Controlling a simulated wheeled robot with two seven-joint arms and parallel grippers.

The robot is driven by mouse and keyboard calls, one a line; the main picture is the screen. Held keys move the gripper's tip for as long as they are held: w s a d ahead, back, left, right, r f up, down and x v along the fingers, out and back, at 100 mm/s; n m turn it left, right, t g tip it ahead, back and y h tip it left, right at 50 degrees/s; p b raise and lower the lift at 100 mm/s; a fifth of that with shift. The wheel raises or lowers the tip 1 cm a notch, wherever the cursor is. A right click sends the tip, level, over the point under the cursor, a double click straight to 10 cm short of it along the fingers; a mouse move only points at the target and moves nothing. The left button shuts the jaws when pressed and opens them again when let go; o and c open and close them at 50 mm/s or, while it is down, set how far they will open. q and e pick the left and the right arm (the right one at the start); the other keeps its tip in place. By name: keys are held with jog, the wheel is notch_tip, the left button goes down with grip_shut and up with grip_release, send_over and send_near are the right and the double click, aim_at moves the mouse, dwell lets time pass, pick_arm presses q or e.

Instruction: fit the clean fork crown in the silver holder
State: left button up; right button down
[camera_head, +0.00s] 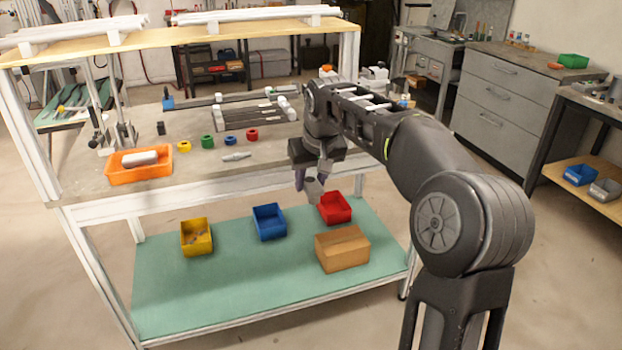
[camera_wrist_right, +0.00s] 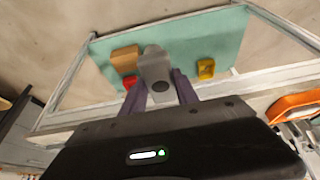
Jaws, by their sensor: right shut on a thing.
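My right gripper (camera_head: 308,186) is shut on a grey block-like part, probably the fork crown (camera_wrist_right: 156,68), with a dark round hole in its face. It holds the part in front of the bench's front edge, above the lower shelf. The part also shows at the fingertips in the head view (camera_head: 314,190), partly hidden by the fingers. I cannot tell from these views whether it is clean. Grey upright clamp fixtures (camera_head: 122,136) stand at the left of the bench top; I cannot tell which item is the silver holder. My left gripper is not in view.
An orange tray (camera_head: 155,175) with a pale cylinder stands front left on the bench. Several coloured rings and a small silver tool (camera_head: 237,156) lie mid-bench. The lower shelf (camera_head: 215,290) bears yellow, blue and red bins and a cardboard box (camera_head: 342,250). A top shelf (camera_head: 190,33) overhangs.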

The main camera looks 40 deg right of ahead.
dwell(0.5)
pick_arm(q)
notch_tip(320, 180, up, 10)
jog(key=p, duration=1)
pick_arm(e)
jog(key=s+a+f+n, duration=0.1)
jog(key=a, duration=1)
jog(key=s+a+f+n+y, duration=0.1)
jog(key=s+a+n, duration=0.1)
jog(key=a, duration=0.9)
jog(key=shift+s+a+f, duration=0.2)
jog(key=shift+a+f, duration=0.15)
jog(key=shift+a, duration=0.05)
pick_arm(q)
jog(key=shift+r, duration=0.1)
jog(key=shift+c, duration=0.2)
